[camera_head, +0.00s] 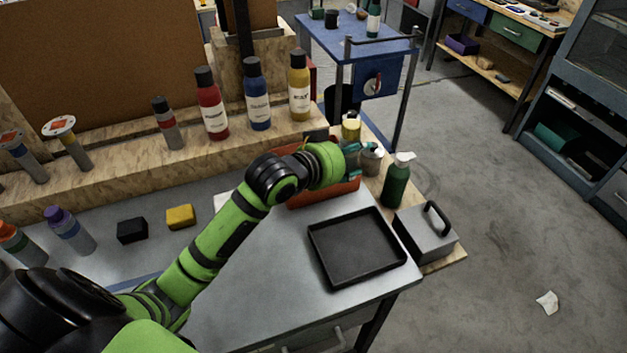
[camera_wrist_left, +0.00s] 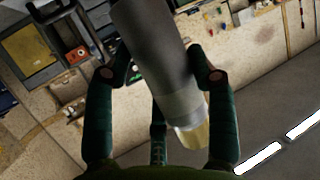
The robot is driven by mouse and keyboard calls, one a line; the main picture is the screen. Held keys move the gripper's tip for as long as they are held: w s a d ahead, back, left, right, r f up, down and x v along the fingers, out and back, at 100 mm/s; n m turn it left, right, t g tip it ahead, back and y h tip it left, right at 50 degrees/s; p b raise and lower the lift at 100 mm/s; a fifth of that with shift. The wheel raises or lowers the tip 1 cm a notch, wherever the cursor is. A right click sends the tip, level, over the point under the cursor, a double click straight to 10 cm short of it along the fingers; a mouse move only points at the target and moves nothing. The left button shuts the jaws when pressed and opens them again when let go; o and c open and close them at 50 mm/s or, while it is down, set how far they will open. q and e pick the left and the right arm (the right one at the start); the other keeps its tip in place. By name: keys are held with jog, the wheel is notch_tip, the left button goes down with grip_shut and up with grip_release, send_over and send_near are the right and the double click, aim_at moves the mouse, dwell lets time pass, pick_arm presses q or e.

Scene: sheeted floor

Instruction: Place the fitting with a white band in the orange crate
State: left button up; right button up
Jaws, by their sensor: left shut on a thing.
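My left gripper (camera_head: 362,150) is shut on a grey cylindrical fitting (camera_head: 371,161), past the right end of the orange crate. In the left wrist view the fitting (camera_wrist_left: 155,45) lies tilted between the fingers of the left gripper (camera_wrist_left: 160,82). It has a paler band near its lower end and a pale yellow tip. The orange crate (camera_head: 325,193) stands on the grey bench behind the black tray. My forearm and wrist hide much of the crate, and its inside cannot be seen. My right gripper is not in view.
A black tray (camera_head: 357,249) lies in front of the crate. A green pump bottle (camera_head: 396,182) and a grey box with a handle (camera_head: 426,233) stand at the right. Red (camera_head: 211,106), blue (camera_head: 257,97) and yellow (camera_head: 299,88) bottles stand on the wooden ledge behind.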

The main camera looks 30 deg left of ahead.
pick_arm(q)
jog(key=shift+n+y, duration=0.7)
jog(key=shift+y, duration=0.1)
jog(key=w+a+f, duration=0.1)
jog(key=a+f, duration=0.1)
jog(key=a, duration=0.1)
jog(key=w+a+f+p, duration=0.1)
jog(key=w+a+f, duration=0.1)
jog(key=a+f, duration=0.1)
jog(key=w+a+f, duration=0.1)
jog(key=a+f, duration=0.2)
jog(key=a, duration=0.1)
jog(key=shift+w+a+f, duration=0.25)
jog(key=shift+w, duration=0.05)
jog(key=shift+f, duration=0.5)
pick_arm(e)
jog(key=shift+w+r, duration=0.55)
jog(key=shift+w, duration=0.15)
pick_arm(q)
jog(key=o, duration=1.1)
jog(key=shift+f, duration=0.15)
jog(key=shift+c, duration=0.2)
